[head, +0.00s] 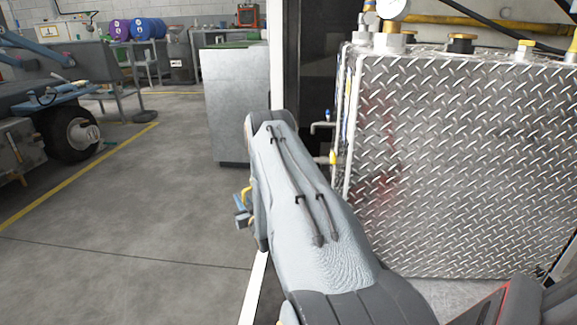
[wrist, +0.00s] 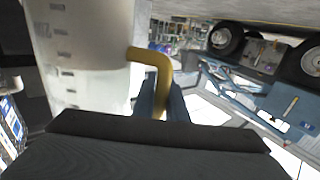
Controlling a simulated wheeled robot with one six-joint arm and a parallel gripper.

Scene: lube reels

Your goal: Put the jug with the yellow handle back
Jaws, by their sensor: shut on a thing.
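The jug (wrist: 85,50) is pale and translucent with dark graduation marks, and fills the upper left of the wrist view. Its yellow handle (wrist: 152,60) bends down between the blue-grey fingers of my gripper (wrist: 160,100), which is shut on it. In the head view a bit of the yellow handle (head: 246,194) shows left of my arm, beside my gripper (head: 243,216). The jug's body is hidden behind my arm there. The jug is held off the floor. Its base is not seen.
A diamond-plate metal tank (head: 460,160) with fittings and a gauge (head: 391,8) stands close on the right. A grey cabinet (head: 236,100) is ahead. A blue drum (head: 148,28), a purple drum (head: 120,29) and a wheeled vehicle (head: 75,130) are farther left. The floor (head: 140,220) at left is clear.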

